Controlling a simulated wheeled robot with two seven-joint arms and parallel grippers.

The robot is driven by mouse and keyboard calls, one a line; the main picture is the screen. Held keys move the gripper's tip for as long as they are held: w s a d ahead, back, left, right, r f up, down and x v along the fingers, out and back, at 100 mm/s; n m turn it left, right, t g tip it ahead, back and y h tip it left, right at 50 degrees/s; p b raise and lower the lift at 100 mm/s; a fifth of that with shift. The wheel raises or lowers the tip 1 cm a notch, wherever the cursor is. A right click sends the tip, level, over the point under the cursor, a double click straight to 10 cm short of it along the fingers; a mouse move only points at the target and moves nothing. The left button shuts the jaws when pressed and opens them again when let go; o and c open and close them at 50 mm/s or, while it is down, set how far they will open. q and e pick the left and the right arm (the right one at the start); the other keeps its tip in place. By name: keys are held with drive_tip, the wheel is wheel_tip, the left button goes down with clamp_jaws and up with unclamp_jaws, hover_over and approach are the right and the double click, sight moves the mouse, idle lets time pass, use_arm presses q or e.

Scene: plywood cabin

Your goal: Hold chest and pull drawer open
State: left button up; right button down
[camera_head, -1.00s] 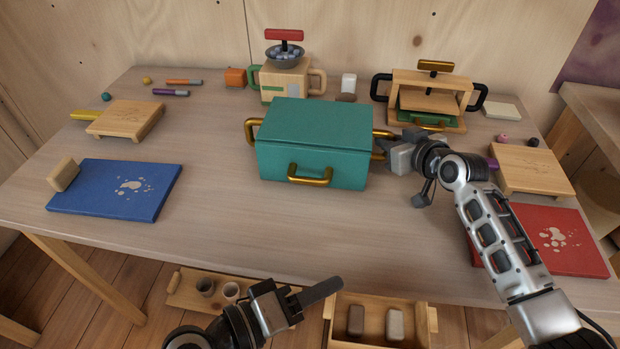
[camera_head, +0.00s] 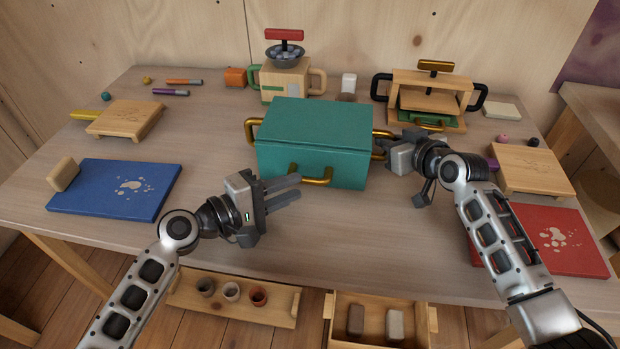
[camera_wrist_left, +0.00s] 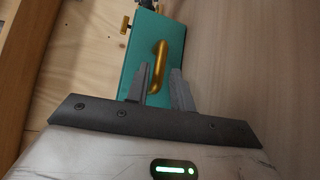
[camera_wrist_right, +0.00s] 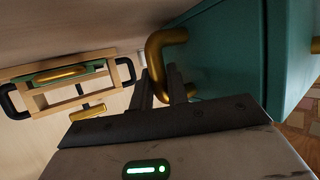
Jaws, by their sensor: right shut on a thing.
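The teal chest (camera_head: 315,135) stands on the middle of the table with brass handles on its left and right sides and a brass drawer handle (camera_head: 316,181) low on its front. My right gripper (camera_head: 384,147) is shut on the chest's right brass handle, which also shows in the right wrist view (camera_wrist_right: 157,50). My left gripper (camera_head: 296,187) is open in front of the chest, its fingers pointing at the drawer handle. In the left wrist view the drawer handle (camera_wrist_left: 158,66) lies ahead, just beyond the fingertips. The drawer looks closed.
A blue board (camera_head: 115,190) lies at the left and a red board (camera_head: 560,240) at the right. The table in front of the chest is clear.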

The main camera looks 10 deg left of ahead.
sight(304, 183)
use_arm(q)
drive_tip(key=x, duration=0.5)
drive_tip(key=shift+w+d, duration=0.1)
clamp_jaws()
use_arm(e)
drive_tip(key=shift+r, duration=0.1)
use_arm(q)
drive_tip(key=s, duration=1)
drive_tip(key=shift+s+f, duration=0.15)
drive_tip(key=shift+s, duration=0.25)
unclamp_jaws()
